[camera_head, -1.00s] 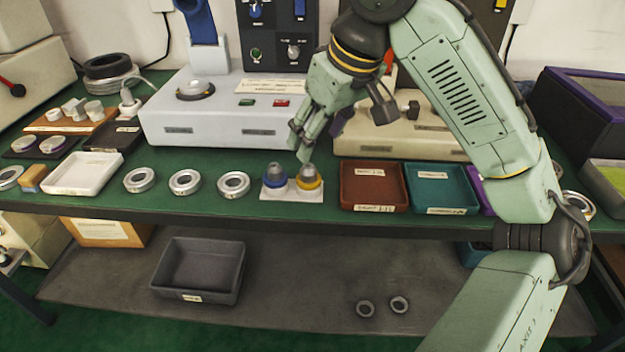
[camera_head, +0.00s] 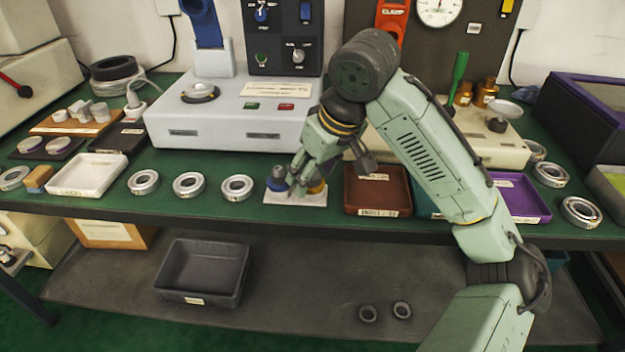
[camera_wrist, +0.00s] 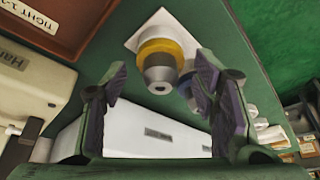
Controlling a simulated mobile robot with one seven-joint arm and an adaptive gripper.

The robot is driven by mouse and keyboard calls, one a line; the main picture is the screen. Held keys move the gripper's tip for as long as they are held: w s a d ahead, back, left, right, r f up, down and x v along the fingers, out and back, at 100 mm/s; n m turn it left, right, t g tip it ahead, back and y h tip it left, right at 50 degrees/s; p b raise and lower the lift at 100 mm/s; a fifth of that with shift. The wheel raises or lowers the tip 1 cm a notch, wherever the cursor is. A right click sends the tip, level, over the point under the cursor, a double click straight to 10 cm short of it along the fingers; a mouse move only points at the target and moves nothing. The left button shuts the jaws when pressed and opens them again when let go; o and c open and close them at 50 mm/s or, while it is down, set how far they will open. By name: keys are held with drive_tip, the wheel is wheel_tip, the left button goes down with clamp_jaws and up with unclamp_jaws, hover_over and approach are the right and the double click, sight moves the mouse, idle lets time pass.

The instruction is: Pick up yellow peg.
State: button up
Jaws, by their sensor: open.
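The yellow peg (camera_wrist: 160,62) has a yellow collar and a grey metal tip. It stands on a white base plate (camera_head: 290,199) near the bench's front edge. In the head view only part of the yellow peg (camera_head: 317,188) shows, behind my gripper. My gripper (camera_head: 299,186) is open and empty, close beside the peg. In the wrist view the peg lies ahead, between the open fingers of my gripper (camera_wrist: 166,100) and toward the top; no contact shows. A blue peg (camera_head: 277,179) stands on the same plate to the left, and one finger partly hides it in the wrist view.
A brown-red tray (camera_head: 378,190) sits just right of the plate. Several metal rings (camera_head: 238,187) lie to the left along the front edge. The white machine (camera_head: 230,126) stands behind. A grey bin (camera_head: 202,272) is on the lower shelf.

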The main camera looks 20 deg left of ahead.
drive_tip(key=shift+c, duration=0.5)
clamp_jaws()
drive_tip(key=shift+r, duration=0.1)
